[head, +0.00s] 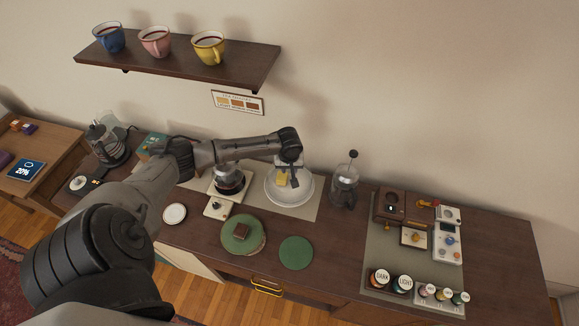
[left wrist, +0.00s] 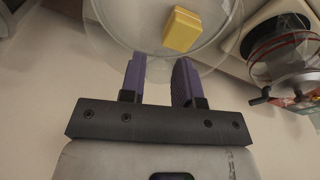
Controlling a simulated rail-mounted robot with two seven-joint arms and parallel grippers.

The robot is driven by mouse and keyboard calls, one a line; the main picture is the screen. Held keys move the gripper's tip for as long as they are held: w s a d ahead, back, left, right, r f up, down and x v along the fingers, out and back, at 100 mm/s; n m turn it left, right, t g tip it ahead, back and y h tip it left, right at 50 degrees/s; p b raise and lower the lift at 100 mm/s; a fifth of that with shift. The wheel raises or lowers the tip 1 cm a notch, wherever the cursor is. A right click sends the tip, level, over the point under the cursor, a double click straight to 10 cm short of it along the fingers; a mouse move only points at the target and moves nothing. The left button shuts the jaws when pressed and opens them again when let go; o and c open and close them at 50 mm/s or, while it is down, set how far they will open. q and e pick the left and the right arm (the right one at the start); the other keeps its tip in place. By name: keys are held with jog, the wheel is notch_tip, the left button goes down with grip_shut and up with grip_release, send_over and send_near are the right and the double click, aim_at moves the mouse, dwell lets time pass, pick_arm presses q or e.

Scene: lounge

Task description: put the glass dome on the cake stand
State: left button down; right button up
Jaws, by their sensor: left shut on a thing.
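The glass dome (head: 303,194) is a clear, pale round shape at the middle back of the counter. A yellow block (head: 282,179) shows through or beside it; I cannot tell which. My left gripper (head: 290,172) is over the dome, its fingers mostly hidden by the arm. In the left wrist view the purple fingers (left wrist: 160,80) are shut at the clear dome (left wrist: 110,35), with the yellow block (left wrist: 182,30) beyond. My right gripper is out of view.
A green disc (head: 296,253) lies right of the cake stand. A coffee maker (head: 229,182) stands left of the dome and a French press (head: 345,187) right of it. A small white saucer (head: 175,214) lies at left. Jars and devices fill the right end.

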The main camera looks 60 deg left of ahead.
pick_arm(q)
jog(key=c, duration=0.8)
grip_release()
jog(key=shift+o, duration=0.2)
notch_tip(320, 180, up, 14)
jog(key=s+d, duration=0.1)
jog(key=shift+d+f+b, duration=0.15)
jog(key=shift+d+b, duration=0.15)
jog(key=shift+s, duration=0.1)
